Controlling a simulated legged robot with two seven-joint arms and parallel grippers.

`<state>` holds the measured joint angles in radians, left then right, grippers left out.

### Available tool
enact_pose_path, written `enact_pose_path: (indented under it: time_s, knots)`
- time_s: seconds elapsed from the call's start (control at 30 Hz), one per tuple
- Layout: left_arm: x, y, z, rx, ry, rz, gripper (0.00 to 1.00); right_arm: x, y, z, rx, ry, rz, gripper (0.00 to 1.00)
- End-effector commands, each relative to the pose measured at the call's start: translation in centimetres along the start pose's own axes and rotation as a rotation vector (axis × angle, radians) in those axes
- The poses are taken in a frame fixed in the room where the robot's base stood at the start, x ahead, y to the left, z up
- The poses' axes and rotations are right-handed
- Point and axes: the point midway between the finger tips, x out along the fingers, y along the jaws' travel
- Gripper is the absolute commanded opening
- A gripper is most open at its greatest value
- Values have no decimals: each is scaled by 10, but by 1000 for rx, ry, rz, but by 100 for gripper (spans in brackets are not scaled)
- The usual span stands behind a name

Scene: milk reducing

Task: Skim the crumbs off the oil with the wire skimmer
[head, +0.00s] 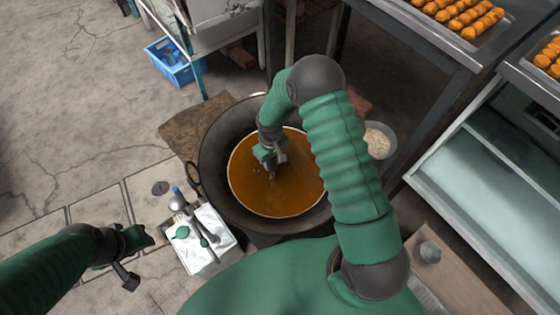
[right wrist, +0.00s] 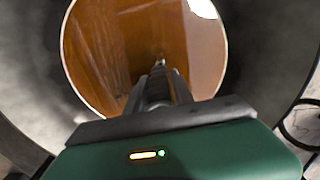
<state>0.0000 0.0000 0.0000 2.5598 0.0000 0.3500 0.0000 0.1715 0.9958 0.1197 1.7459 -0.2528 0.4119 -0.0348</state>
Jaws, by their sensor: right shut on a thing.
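The oil (head: 250,192) is a brown-orange pool in a wide black wok (head: 215,150); it also fills much of the right wrist view (right wrist: 100,50). My right gripper (head: 271,172) points down over the oil, left of its middle. It is shut on a slim dark thing (right wrist: 157,82), which looks like a handle; no wire mesh shows, so I cannot tell for sure that it is the skimmer. A few tiny pale specks, perhaps crumbs, show beside the gripper. My left gripper (head: 126,274) hangs over the floor at lower left, away from the wok; its jaws are unclear.
A metal tray (head: 193,260) with utensils and a blue-capped bottle (head: 177,193) stands left of the wok. A bowl of pale stuff (head: 379,140) is at its right. Trays of fried sticks (head: 495,42) lie upper right. A blue crate (head: 172,66) sits upper left.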

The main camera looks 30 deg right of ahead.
Motion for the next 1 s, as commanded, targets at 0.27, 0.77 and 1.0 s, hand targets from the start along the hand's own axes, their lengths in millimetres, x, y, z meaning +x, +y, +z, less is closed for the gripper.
enact_pose_path:
  time_s: [0.27, 0.77, 1.0]
  knots:
    - [6, 0, 2, 0, 0, 0, 36, 1, -27, -21, -1, 1, 0, 0]
    - [-45, 0, -11, 0, 0, 0, 36, -62, -25, -20, 1, 0, 0, 0]
    - [-49, 0, -11, 0, 0, 0, 36, -67, -25, -20, 1, 0, 0, 0]
